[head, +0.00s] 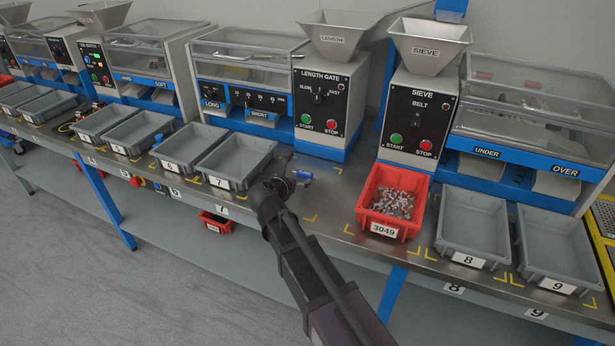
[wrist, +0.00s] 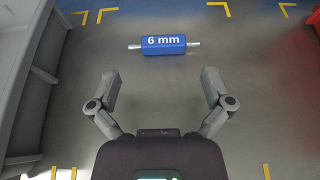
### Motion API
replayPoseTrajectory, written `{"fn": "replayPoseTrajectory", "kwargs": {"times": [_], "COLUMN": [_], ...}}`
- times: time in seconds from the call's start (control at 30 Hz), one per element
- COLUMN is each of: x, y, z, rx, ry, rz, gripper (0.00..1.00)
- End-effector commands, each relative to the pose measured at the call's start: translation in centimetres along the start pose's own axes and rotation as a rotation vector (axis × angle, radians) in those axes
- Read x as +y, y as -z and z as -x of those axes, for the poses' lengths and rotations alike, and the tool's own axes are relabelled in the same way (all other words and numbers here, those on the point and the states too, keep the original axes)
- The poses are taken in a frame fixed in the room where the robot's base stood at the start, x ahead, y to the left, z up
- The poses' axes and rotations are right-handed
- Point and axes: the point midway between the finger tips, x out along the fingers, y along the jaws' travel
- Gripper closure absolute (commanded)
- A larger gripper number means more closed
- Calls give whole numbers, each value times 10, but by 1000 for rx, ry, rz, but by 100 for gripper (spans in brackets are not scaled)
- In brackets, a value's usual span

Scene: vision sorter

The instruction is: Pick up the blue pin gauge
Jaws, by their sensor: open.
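The blue pin gauge (wrist: 164,45) lies flat on the metal bench, labelled "6 mm", with a silver pin end sticking out on each side. It also shows in the head view (head: 303,174), a small blue piece just beyond my gripper. My gripper (wrist: 160,78) is open and empty in the wrist view. Its two fingers are spread wider than the gauge's blue body, and the gauge lies ahead of the fingertips, roughly centred between them and apart from them. In the head view my gripper (head: 287,179) is low over the bench, partly hidden by my arm.
Grey bin 7 (head: 226,184) stands close on the left. The red bin 3049 (head: 388,233), holding many small metal parts, stands on the right. The length gate machine (head: 325,95) is behind. Yellow corner marks (head: 337,170) lie on the bare bench between.

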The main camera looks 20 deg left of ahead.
Motion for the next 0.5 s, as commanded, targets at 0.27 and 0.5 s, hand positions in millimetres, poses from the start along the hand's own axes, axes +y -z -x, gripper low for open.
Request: {"fn": "replayPoseTrajectory", "kwargs": {"times": [0.27,0.5], "x": [-1,-3], "y": [1,1], "z": [-13,-41], "rx": [0,0], "ry": [1,1], "rz": [-1,1], "gripper": [0,0]}}
